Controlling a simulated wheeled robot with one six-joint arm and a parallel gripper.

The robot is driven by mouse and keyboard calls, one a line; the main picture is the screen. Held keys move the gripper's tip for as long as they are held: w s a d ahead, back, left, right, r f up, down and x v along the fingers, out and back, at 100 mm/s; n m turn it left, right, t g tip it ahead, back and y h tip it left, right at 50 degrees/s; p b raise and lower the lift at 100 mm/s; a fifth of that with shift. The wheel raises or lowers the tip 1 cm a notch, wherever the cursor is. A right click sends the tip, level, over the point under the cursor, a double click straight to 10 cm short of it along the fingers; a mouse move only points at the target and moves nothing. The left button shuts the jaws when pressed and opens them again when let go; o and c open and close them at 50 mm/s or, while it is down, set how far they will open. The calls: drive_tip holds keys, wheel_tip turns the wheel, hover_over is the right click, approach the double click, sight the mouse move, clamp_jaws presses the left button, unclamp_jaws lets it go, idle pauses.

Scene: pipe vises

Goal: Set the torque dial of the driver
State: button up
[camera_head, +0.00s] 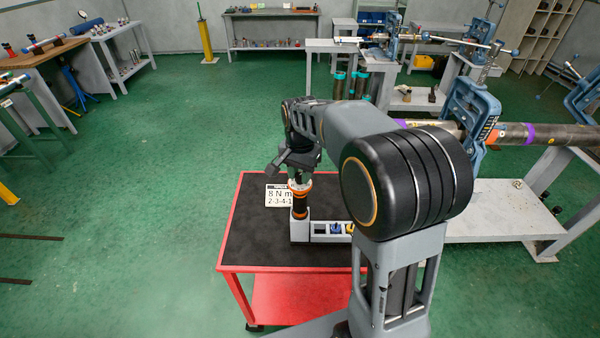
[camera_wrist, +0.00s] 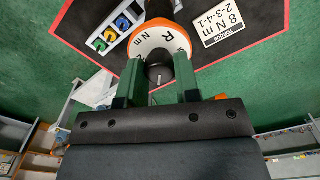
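The driver (camera_head: 300,207) stands upright on the table, with a dark body and orange bands. In the wrist view its top shows a white dial face with an "R" (camera_wrist: 168,41) and an orange rim. A black knob (camera_wrist: 158,66) stands up from the middle of the dial. My gripper (camera_wrist: 158,62) is right above the driver, its two green fingers apart, one on each side of the knob. I cannot tell whether they touch it. A white card (camera_wrist: 227,20) reads "8 N m" and "2-3-4-1"; it lies beside the driver in the head view (camera_head: 279,195).
A grey holder (camera_wrist: 118,29) with several coloured pieces is beside the driver on the dark-topped red table (camera_head: 252,235). My arm hides the table's right part. A bench with a vise (camera_head: 470,112) and a pipe (camera_head: 545,136) stands to the right.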

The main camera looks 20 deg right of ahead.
drive_tip(key=c, duration=0.4)
drive_tip(key=shift+n, duration=0.3)
drive_tip(key=n, duration=1.1)
drive_tip(key=shift+n, duration=0.4)
drive_tip(key=n, duration=0.4)
drive_tip(key=shift+n, duration=0.3)
idle(0.8)
drive_tip(key=o, duration=1)
drive_tip(key=shift+c, duration=0.2)
